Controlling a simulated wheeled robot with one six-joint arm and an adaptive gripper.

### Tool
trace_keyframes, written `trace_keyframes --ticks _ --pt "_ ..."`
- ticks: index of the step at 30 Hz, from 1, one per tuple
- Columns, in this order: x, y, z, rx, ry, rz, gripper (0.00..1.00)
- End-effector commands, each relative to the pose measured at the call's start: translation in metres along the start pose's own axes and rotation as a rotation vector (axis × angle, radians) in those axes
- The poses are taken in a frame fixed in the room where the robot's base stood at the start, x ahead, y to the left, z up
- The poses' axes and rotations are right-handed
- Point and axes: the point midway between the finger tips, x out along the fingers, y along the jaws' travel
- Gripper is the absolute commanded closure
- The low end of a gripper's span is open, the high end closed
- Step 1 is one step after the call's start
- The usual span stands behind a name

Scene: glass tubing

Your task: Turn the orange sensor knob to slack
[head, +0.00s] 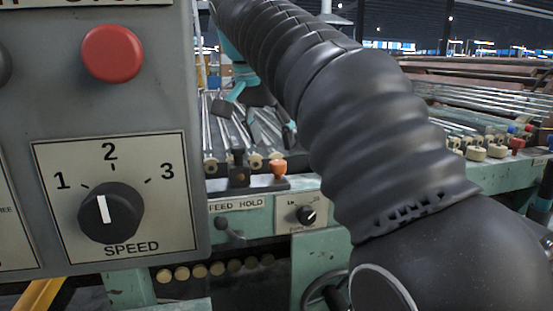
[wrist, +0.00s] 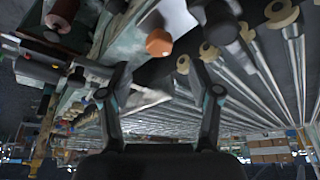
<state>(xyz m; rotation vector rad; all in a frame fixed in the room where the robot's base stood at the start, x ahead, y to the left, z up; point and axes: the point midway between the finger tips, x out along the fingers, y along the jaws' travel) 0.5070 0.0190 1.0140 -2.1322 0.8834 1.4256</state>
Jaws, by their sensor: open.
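The orange sensor knob (head: 278,167) stands on the machine's front rail in the head view, beside a black upright post (head: 238,168). In the wrist view the orange knob (wrist: 159,42) shows as a faceted cap on a pale stem, just above the gap between the fingertips. My gripper (wrist: 161,68) is open, with its two dark fingers apart and nothing between them. The knob looks beyond the fingertips and apart from them; the exact distance cannot be told. I cannot read any slack mark or the knob's setting.
A grey control box with a red button (head: 112,53) and a speed knob (head: 110,212) fills the left. A feed hold lever (head: 228,228) and small black dial (head: 306,215) sit below the rail. Glass tubes (wrist: 240,90) with tan rollers (wrist: 281,13) lie close by.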

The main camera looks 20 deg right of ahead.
Motion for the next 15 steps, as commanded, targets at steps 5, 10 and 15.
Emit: trace_keyframes --ticks 5,10,15 --pt "0.032 0.001 0.001 0.001 -0.001 0.003 0.37" --pt "0.051 0.001 0.0 0.001 0.0 0.001 0.37" --pt "0.059 0.001 0.0 0.001 0.0 0.0 0.37"
